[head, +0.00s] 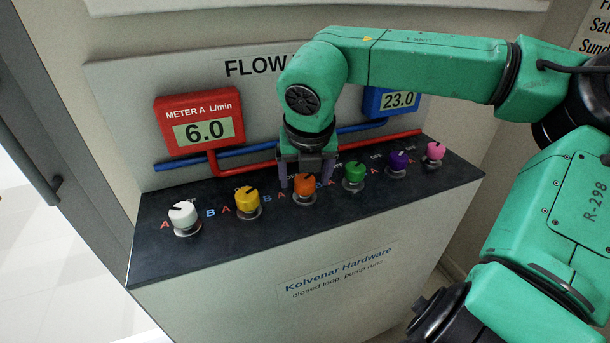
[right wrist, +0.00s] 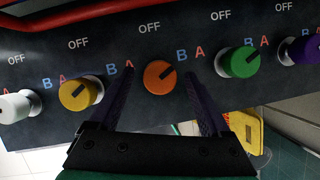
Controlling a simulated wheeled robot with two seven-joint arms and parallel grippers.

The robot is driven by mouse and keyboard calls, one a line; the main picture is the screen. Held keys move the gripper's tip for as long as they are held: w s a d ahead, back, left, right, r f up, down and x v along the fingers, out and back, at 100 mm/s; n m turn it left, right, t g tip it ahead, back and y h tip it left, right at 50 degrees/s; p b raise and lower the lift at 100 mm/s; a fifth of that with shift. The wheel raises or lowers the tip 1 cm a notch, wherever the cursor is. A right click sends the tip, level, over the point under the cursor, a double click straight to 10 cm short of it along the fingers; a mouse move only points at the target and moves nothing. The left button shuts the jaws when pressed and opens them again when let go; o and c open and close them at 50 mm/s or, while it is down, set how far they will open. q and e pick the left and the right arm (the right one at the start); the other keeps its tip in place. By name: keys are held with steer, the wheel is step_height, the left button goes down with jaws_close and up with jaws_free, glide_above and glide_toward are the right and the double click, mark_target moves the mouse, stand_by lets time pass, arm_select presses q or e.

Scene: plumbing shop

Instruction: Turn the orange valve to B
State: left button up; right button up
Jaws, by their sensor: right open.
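The orange valve (head: 304,184) is a round knob with a dark pointer line, in the middle of the sloped black panel. In the right wrist view the orange knob (right wrist: 160,78) has its line pointing up and right, toward the B side; OFF is printed above it and A to its left. My right gripper (head: 306,178) is open. In the right wrist view its two dark fingers stand left and right of the orange knob, with a visible gap on each side. Whether the fingertips are down at knob height is hard to tell. My left gripper is not in view.
White (head: 183,214), yellow (head: 247,200), green (head: 354,174), purple (head: 398,161) and pink (head: 435,151) knobs share the panel (head: 240,250). Red meter A (head: 198,120) reads 6.0; a blue meter (head: 390,101) reads 23.0. Red and blue pipes run behind the knobs.

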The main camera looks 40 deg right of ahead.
steer(key=v, duration=1.4)
steer(key=shift+s+r+p, duration=0.15)
steer(key=shift+r+p, duration=0.05)
steer(key=shift+p, duration=0.2)
steer(key=shift+r, duration=0.1)
